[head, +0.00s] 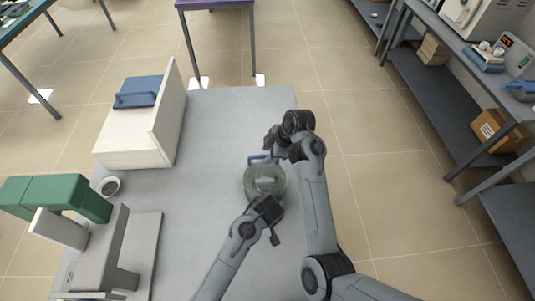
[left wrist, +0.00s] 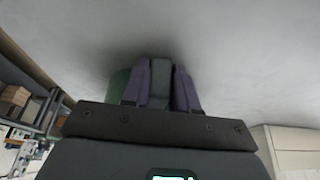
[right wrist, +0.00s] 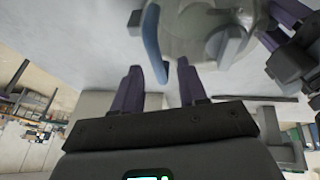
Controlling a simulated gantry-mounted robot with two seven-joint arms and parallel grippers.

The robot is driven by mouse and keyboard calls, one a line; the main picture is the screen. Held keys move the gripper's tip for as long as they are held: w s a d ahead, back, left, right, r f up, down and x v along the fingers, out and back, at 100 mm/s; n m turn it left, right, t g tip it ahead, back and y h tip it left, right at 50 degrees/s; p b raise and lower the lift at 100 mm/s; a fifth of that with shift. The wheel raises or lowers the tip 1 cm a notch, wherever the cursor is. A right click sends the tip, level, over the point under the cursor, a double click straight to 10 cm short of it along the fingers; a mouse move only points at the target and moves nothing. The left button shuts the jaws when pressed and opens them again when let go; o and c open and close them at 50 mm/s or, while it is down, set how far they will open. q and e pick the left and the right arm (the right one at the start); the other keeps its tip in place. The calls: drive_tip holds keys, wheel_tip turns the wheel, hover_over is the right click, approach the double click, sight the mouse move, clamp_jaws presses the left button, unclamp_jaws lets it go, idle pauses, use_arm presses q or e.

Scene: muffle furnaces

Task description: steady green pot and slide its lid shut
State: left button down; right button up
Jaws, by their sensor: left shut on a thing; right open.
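The green pot (head: 252,183) stands on the grey table with a pale, see-through lid (head: 266,184) and a raised grip on top. The lid also shows in the right wrist view (right wrist: 205,22). I cannot tell how far it covers the pot. A curved blue handle (right wrist: 153,45) is at the pot's far side. My left gripper (head: 266,203) is at the near side, shut on a dark grey pot handle (left wrist: 159,85); the pot's green side (left wrist: 118,86) shows beside the fingers. My right gripper (head: 272,152) is open and empty beside the blue handle; its fingers (right wrist: 162,75) are apart.
A cream block (head: 135,137) with an upright panel and a blue piece on top stands at the table's left. The table's far middle (head: 235,110) is clear. Shelving stands off at right.

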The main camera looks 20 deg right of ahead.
use_arm(q)
drive_tip(key=shift+r, duration=0.1)
use_arm(e)
drive_tip(key=v, duration=1)
drive_tip(key=shift+s+r, duration=0.15)
drive_tip(key=shift+r, duration=0.05)
use_arm(q)
drive_tip(key=c, duration=0.9)
unclamp_jaws()
drive_tip(key=shift+p+v, duration=5.9)
drive_tip(key=shift+p, duration=1.35)
use_arm(e)
wheel_tip(320, 180, up, 15)
drive_tip(key=shift+f, duration=0.25)
